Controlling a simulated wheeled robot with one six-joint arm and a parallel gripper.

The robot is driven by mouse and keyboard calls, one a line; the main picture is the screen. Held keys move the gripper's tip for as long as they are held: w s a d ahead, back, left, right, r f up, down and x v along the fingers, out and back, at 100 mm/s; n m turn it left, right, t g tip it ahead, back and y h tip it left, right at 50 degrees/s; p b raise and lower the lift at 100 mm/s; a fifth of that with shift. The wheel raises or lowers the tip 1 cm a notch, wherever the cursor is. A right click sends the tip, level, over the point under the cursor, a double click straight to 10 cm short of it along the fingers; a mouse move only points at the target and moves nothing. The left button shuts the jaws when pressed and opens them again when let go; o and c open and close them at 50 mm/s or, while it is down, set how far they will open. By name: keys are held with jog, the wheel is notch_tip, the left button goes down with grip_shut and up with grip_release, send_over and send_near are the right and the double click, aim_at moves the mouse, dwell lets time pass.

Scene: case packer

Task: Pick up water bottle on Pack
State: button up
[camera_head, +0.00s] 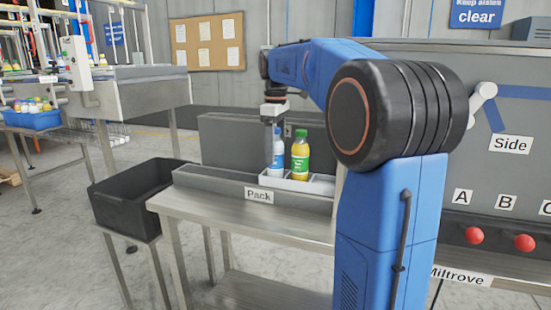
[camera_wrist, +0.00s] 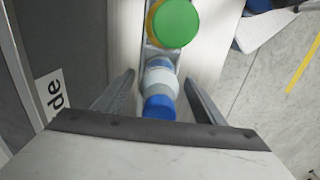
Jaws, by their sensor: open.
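The water bottle (camera_head: 278,157), clear-white with a blue label, stands upright in a white divided tray (camera_head: 322,187) on the Pack table (camera_head: 180,208). In the wrist view its blue cap (camera_wrist: 159,108) and pale body lie between the two spread fingers of my gripper (camera_wrist: 158,92), with a gap on each side. In the head view my gripper (camera_head: 270,122) is at the bottle's upper part, pointing down and partly hiding it. A green-capped yellow bottle (camera_head: 300,160) stands right beside it in the tray; its cap (camera_wrist: 175,22) also shows in the wrist view.
A black bin (camera_head: 135,200) stands left of the table. A grey panel (camera_head: 235,142) rises behind the tray. A machine with red buttons (camera_head: 474,235) is on the right. A blue crate of bottles (camera_head: 32,118) sits at far left.

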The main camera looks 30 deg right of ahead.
jog(key=shift+f, duration=1.35)
jog(key=c, duration=1.4)
jog(key=shift+o, duration=0.2)
jog(key=shift+w+r, duration=0.1)
